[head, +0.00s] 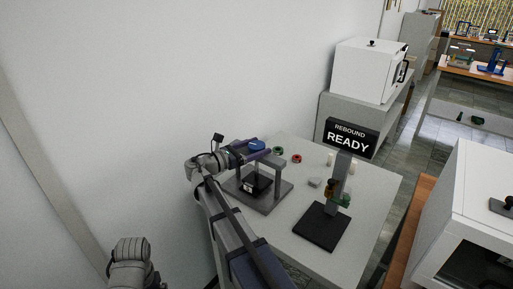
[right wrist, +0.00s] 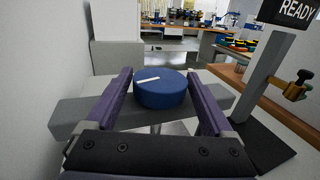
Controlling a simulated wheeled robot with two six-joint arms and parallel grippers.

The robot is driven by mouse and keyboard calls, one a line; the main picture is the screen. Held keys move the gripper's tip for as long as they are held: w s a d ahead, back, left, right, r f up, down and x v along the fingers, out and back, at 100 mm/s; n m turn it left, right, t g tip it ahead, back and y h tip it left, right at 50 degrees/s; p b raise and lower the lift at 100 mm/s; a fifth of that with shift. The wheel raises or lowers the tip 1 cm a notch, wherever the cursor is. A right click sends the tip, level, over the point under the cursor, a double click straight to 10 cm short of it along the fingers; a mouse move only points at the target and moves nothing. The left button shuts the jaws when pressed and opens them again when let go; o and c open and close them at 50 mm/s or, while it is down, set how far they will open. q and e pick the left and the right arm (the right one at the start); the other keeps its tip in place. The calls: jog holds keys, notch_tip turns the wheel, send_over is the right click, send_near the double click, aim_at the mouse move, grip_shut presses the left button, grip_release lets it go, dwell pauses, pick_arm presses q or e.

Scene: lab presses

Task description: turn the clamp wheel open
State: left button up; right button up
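The blue clamp wheel (head: 257,145) sits on top of a small grey press (head: 270,197) on the table. In the right wrist view the wheel (right wrist: 160,93) is a round blue knob with a white mark on its top, pointing left. My right gripper (head: 262,148) is at the wheel, with one purple finger on each side of it. In the right wrist view the fingers (right wrist: 148,74) are spread wide, with the wheel between them; whether either pad touches it cannot be told. My left gripper is not in view; only part of my left arm shows at the lower left.
A dark-based stand (head: 320,227) with a grey post is to the right on the grey table (head: 376,183). Green (head: 278,150) and red (head: 296,158) rings lie behind the press. A READY sign (head: 350,138) stands at the back. A white wall is close on the left.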

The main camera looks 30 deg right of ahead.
jog(key=c, duration=1)
jog(key=shift+c, duration=0.2)
jog(key=shift+s+t, duration=0.1)
jog(key=shift+t, duration=0.2)
jog(key=n+t, duration=0.2)
jog(key=shift+s+t+y, duration=0.2)
jog(key=shift+t+y, duration=0.1)
jog(key=n+t+y, duration=0.1)
jog(key=n+t, duration=0.1)
jog(key=t, duration=0.1)
jog(key=shift+s+n+t, duration=0.1)
jog(key=shift+n+t, duration=0.2)
jog(key=shift+t, duration=0.1)
jog(key=n+t+y, duration=0.4)
jog(key=t, duration=0.1)
jog(key=shift+d+y, duration=0.1)
jog(key=shift+y, duration=0.2)
jog(key=shift+w+n+t+y, duration=0.15)
jog(key=shift+n+t+y, duration=0.7)
jog(key=shift+y, duration=0.2)
jog(key=shift+w+n+t+y, duration=0.15)
jog(key=shift+n+t+y, duration=0.6)
jog(key=shift+n+y, duration=0.5)
jog(key=shift+y, duration=0.2)
